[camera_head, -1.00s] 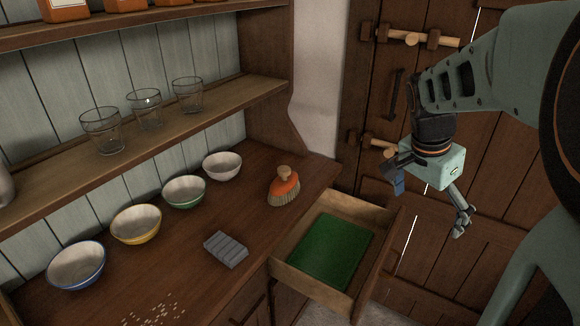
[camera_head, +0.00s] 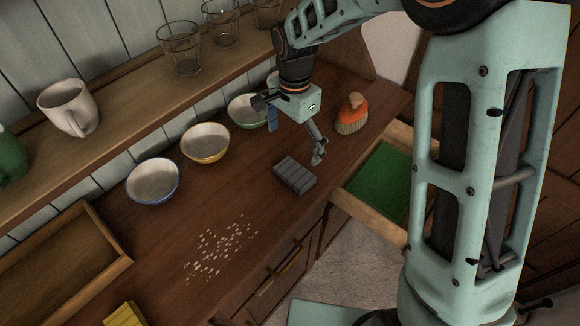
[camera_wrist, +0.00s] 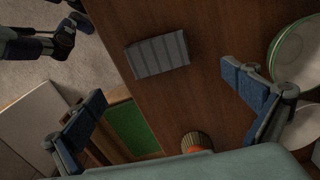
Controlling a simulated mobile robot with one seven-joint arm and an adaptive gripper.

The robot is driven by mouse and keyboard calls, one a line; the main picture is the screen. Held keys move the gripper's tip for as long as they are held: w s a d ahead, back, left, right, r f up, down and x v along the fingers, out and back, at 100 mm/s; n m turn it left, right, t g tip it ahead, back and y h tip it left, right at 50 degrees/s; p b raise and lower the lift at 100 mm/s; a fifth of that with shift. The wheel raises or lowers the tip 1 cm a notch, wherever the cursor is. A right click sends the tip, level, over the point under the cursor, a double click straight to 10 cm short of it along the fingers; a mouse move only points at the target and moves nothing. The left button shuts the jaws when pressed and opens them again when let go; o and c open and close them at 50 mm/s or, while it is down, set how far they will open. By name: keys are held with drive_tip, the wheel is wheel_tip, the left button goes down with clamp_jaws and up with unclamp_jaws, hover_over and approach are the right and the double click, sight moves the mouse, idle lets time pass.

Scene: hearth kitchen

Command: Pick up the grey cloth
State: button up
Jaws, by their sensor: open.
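The grey cloth (camera_head: 295,175) lies folded into a ribbed block on the wooden counter, near its front edge. In the wrist view the grey cloth (camera_wrist: 157,54) lies flat on the counter, in full view, ahead of the fingers and between their lines. My gripper (camera_head: 295,138) hangs above the counter, a little behind and above the cloth, with nothing between its fingers. In the wrist view my gripper (camera_wrist: 170,102) has its two blue-padded fingers spread wide, apart from the cloth.
An orange brush (camera_head: 352,114) stands right of the cloth. An open drawer (camera_head: 365,212) with a green lining juts out below. Blue (camera_head: 153,181), yellow (camera_head: 205,143) and green (camera_head: 246,111) rimmed bowls line the back. Crumbs (camera_head: 222,246) lie left. A shelf with glasses (camera_head: 180,47) overhangs.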

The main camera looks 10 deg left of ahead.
sight(295, 171)
drive_tip(key=f+p, duration=0.1)
drive_tip(key=f, duration=0.9)
drive_tip(key=shift+d+f+p, duration=0.15)
drive_tip(key=shift+d+p, duration=0.05)
drive_tip(key=shift+p, duration=0.1)
drive_tip(key=shift+c, duration=0.3)
drive_tip(key=c, duration=1)
